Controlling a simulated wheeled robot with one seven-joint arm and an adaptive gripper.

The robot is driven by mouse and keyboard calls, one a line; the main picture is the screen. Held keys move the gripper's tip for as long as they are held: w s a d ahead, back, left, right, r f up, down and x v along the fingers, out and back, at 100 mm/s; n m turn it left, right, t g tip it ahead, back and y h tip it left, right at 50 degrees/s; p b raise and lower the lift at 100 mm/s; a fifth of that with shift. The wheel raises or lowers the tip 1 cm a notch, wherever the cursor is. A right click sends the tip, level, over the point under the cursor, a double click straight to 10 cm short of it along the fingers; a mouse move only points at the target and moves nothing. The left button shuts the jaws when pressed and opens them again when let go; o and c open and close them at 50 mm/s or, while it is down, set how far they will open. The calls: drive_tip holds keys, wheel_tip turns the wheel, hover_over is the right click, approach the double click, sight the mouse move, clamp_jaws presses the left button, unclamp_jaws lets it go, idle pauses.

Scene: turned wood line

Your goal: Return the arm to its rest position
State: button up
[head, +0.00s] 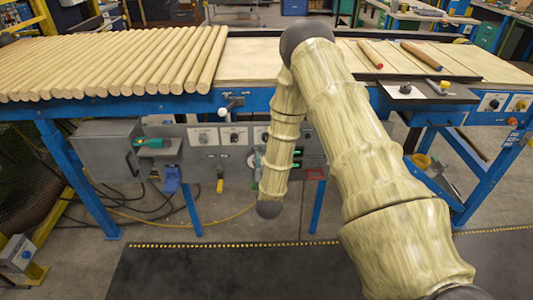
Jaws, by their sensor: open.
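My arm (365,165) rises from the lower right to a dark elbow joint (305,40) over the conveyor, then folds down. Its forearm (279,150) hangs in front of the blue-framed line and ends in a dark rounded joint (268,209) above the floor. My gripper's fingers do not show in this view. Nothing is seen held at the visible end of the arm.
Several wooden rods (120,65) lie side by side on the conveyor at left. A red-ended rod (370,54) and a blue-ended rod (421,55) lie at right. A grey control panel (205,152) is behind my forearm. A dark mat (200,272) covers open floor.

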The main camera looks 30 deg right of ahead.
drive_tip(key=shift+s+a, duration=0.15)
drive_tip(key=shift+s, duration=0.1)
idle(0.4)
drive_tip(key=s+a+f+n+g+y, duration=0.2)
drive_tip(key=s+a+f+g+y, duration=0.45)
drive_tip(key=s+a+f, duration=0.95)
drive_tip(key=s+a+f+g+y, duration=0.1)
drive_tip(key=s+a+f+g, duration=0.1)
drive_tip(key=s, duration=1.1)
drive_tip(key=s+a+f+n+g+y, duration=0.1)
drive_tip(key=s+g, duration=0.5)
drive_tip(key=s, duration=0.7)
drive_tip(key=a+f+y, duration=0.1)
drive_tip(key=a+f, duration=0.1)
drive_tip(key=a, duration=0.1)
drive_tip(key=shift+s+a+f+g, duration=0.2)
drive_tip(key=shift+s+f+g, duration=0.1)
drive_tip(key=shift+s+g, duration=0.05)
